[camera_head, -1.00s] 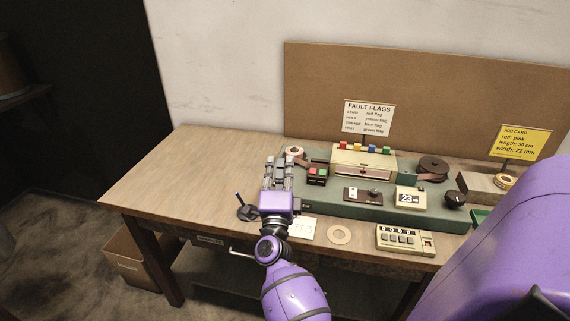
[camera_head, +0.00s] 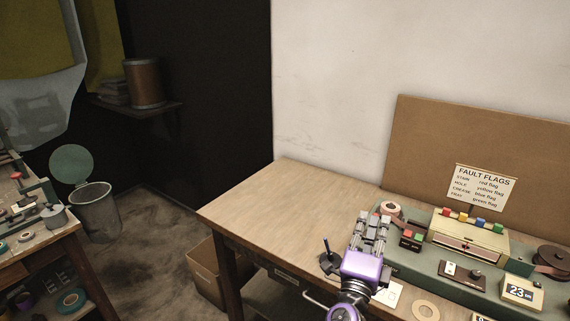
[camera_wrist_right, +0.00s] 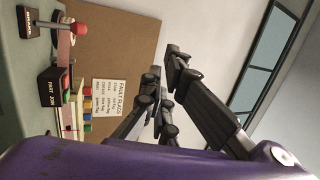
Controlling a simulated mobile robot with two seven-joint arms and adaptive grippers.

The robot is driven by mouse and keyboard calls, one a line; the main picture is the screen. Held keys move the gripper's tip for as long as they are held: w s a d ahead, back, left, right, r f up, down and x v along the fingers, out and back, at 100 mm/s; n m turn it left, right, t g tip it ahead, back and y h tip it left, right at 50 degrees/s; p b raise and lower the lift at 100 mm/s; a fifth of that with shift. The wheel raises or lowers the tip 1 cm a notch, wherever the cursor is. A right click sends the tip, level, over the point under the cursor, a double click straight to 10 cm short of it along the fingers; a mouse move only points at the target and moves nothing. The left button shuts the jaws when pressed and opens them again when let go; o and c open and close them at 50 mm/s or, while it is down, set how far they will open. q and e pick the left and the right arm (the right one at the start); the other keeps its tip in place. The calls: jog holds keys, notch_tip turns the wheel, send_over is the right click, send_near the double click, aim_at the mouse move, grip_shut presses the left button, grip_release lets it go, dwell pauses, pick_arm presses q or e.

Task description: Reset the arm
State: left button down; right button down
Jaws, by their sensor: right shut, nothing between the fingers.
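My right gripper (camera_head: 376,222), purple with grey fingers, is over the wooden workbench (camera_head: 275,200), at the left end of the green tape-winding machine (camera_head: 420,272). It is shut and empty. The machine's red and green button box (camera_head: 411,240) and a small tape roll (camera_head: 389,209) are just right of the fingers. My left gripper is not in view.
The bench's left part is clear. A wire bin (camera_head: 95,212) and a second table (camera_head: 40,245) are at the left.

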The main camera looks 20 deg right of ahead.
jog(key=w+a+f+n+t+y, duration=0.25)
jog(key=a+f+n+y, duration=0.25)
jog(key=a+n+y, duration=0.65)
jog(key=s+a+f+n+g+y, duration=0.2)
jog(key=s+f+n, duration=0.3)
jog(key=f+n, duration=0.25)
pick_arm(q)
jog(key=p, duration=0.1)
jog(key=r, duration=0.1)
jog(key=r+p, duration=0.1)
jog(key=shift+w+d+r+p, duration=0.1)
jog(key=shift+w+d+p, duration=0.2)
pick_arm(e)
jog(key=s+a+f+n+g, duration=0.1)
jog(key=s+f+n+g, duration=0.1)
jog(key=s+f, duration=0.5)
jog(key=s+a+f+n+g, duration=0.1)
jog(key=s+f, duration=0.6)
jog(key=s, duration=0.7)
jog(key=s+a+f+n+g+y, duration=0.1)
jog(key=s+f+n+g, duration=0.2)
jog(key=s, duration=0.8)
notch_tip(320, 180, down, 4)
jog(key=g, duration=0.2)
jog(key=shift+s+n+g, duration=0.15)
jog(key=shift+n+g, duration=0.15)
jog(key=shift+g, duration=0.05)
